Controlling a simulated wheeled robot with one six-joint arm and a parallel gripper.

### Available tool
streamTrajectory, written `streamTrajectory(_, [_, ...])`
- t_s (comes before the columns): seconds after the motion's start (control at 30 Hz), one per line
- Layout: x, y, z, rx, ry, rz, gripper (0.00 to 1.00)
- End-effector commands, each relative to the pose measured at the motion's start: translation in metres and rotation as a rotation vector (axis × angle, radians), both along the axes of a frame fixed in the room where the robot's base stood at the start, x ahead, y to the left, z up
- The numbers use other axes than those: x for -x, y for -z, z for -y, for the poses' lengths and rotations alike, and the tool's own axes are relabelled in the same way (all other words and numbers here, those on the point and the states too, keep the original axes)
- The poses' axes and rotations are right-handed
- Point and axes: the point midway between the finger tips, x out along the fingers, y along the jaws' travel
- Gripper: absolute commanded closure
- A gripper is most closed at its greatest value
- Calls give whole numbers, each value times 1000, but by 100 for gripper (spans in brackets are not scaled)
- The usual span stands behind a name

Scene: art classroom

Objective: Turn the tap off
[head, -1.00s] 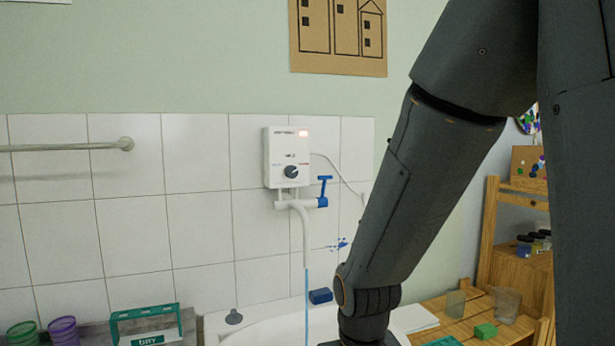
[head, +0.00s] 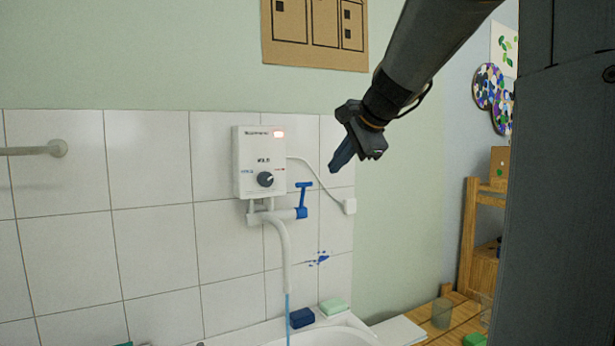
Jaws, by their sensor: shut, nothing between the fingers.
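The tap is a white spout (head: 284,245) below a white wall-mounted water heater (head: 259,162) with a dark dial. Its blue T-shaped handle (head: 303,199) stands upright at the right end of the tap body. A thin blue stream of water (head: 288,316) runs from the spout down into the white sink (head: 345,337). My gripper (head: 337,166) is shut and empty. In the picture it is above and right of the blue handle, apart from it, with its fingers pointing down and left.
A blue block (head: 302,317) and a pale green block (head: 333,306) lie on the sink's rim. A wooden table (head: 440,325) with a clear cup (head: 442,312) stands at right. A rail (head: 40,149) is at left.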

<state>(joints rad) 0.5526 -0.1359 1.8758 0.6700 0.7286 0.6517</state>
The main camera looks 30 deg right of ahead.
Motion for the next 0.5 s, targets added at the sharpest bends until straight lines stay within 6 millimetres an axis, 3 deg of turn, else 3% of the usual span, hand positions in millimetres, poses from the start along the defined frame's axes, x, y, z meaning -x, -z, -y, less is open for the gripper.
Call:
streamTrajectory(0.27, [-38, 29, -15, -3, -25, -6, 100])
streamTrajectory(0.5, [-74, 60, -16, -1, -25, -7, 100])
